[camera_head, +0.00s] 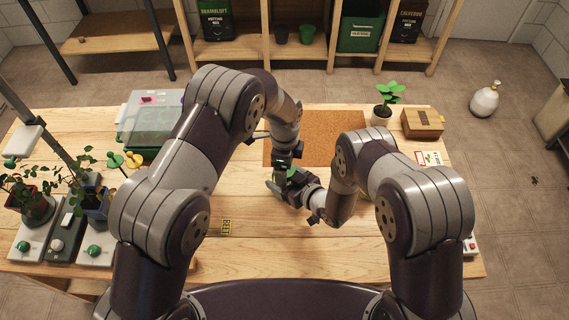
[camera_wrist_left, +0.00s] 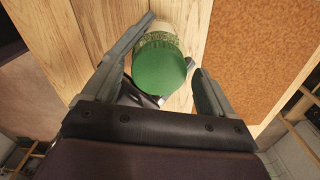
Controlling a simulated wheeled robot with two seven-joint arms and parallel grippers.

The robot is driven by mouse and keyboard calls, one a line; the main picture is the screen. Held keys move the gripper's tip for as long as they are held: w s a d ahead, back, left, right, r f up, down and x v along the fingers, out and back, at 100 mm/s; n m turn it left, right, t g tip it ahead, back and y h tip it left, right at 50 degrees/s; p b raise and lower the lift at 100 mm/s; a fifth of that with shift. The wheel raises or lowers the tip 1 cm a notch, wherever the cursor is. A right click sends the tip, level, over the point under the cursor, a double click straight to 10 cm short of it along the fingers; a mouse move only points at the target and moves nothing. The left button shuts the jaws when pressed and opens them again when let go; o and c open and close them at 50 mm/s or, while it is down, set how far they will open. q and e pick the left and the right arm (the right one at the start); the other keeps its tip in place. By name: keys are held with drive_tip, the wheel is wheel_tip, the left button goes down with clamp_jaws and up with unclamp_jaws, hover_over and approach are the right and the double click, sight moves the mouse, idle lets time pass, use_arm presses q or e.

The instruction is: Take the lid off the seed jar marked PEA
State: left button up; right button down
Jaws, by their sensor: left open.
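A jar (camera_wrist_left: 158,38) with a round green lid (camera_wrist_left: 160,70) shows in the left wrist view. The lid is on the jar, and no PEA mark can be read. My left gripper (camera_wrist_left: 174,44) is open, with one finger on each side of the lid and jar. In the head view my left gripper (camera_head: 283,163) points down just above my right gripper (camera_head: 280,184). My right gripper is low over the table, close to the jar. The arms hide most of the jar there, and whether the right fingers close on it cannot be told.
A brown cork mat (camera_head: 335,140) lies behind the grippers. A clear-lidded green box (camera_head: 150,115) and potted plants (camera_head: 35,208) stand at left. The front middle of the table is mostly clear.

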use_arm(q)
wheel_tip(320, 180, up, 4)
drive_tip(key=shift+r, duration=0.2)
drive_tip(key=shift+c, duration=0.4)
drive_tip(key=shift+r+m, duration=0.3)
wheel_tip(320, 180, up, 3)
drive_tip(key=m, duration=0.5)
drive_tip(key=shift+f, duration=0.2)
drive_tip(key=shift+f+m, duration=0.15)
drive_tip(key=shift+m, duration=0.45)
wheel_tip(320, 180, down, 7)
drive_tip(key=shift+f, duration=0.15)
drive_tip(key=c, duration=1.1)
drive_tip(key=n, duration=0.6)
drive_tip(key=shift+n, duration=0.4)
